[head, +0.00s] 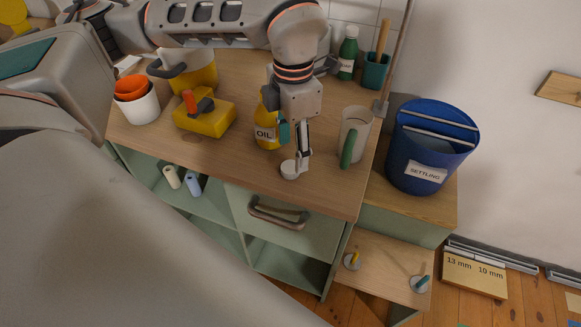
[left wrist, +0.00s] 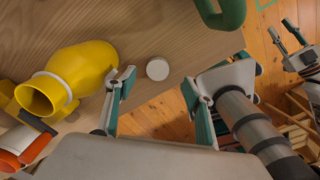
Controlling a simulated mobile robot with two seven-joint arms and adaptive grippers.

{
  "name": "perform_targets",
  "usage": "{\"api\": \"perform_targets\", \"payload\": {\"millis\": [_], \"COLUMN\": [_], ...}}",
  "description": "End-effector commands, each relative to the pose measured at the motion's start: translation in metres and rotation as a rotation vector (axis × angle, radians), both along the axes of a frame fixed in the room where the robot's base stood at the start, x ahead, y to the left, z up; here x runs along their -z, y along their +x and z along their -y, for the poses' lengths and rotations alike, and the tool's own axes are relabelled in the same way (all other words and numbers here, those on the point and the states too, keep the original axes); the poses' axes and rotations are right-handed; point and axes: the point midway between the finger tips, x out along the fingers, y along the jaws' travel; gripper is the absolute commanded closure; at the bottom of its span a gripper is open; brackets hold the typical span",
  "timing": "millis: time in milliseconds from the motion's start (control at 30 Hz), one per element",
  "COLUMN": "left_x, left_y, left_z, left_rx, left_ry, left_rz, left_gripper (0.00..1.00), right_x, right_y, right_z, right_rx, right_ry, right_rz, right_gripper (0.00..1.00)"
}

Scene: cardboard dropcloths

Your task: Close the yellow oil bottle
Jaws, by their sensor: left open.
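The yellow oil bottle (head: 268,128) stands upright on the wooden worktop, labelled "OIL". In the left wrist view the yellow bottle (left wrist: 88,66) shows an open mouth with no cap on it. A round white cap (head: 289,170) lies on the worktop near its front edge. The cap (left wrist: 157,68) also shows in the left wrist view, between the lines of the fingers. My left gripper (head: 303,164) is open and empty, pointing down close to the cap; its fingers (left wrist: 158,82) stand apart. My right gripper (left wrist: 284,36) shows at the right of the wrist view, fingers apart.
A pale mug (head: 356,130) with a green handle stands right of the left gripper. A yellow box (head: 208,122) and nested cups (head: 137,100) stand to the left. A green bottle (head: 348,52) is at the back. A blue bin (head: 432,145) stands to the right.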

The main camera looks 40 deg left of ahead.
Motion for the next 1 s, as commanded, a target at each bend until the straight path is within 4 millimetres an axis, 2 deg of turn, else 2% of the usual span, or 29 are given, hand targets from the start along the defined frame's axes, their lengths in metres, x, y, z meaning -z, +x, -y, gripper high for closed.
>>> {"api": "perform_targets", "payload": {"millis": [167,500,833,1000], "left_x": [0.008,0.051,0.052,0.052], "left_y": [-0.001,-0.001,-0.001,-0.001], "left_z": [-0.002,-0.005,-0.005,-0.005], "left_rx": [-0.001,0.000,0.000,0.000], "left_ry": [0.001,0.000,0.000,0.000], "left_rz": [-0.003,-0.002,0.000,0.000], "left_gripper": [0.47,0.47,0.47,0.74], "right_x": [0.000,0.002,0.001,0.001], "right_y": [0.000,0.000,0.002,0.002], "right_z": [0.001,0.001,0.001,0.001], "right_rx": [0.001,0.001,0.001,0.001], "right_ry": [-0.001,-0.002,-0.004,-0.004], "right_rz": [0.000,0.001,0.005,0.005], "right_gripper": [0.71,0.71,0.71,0.71]}}
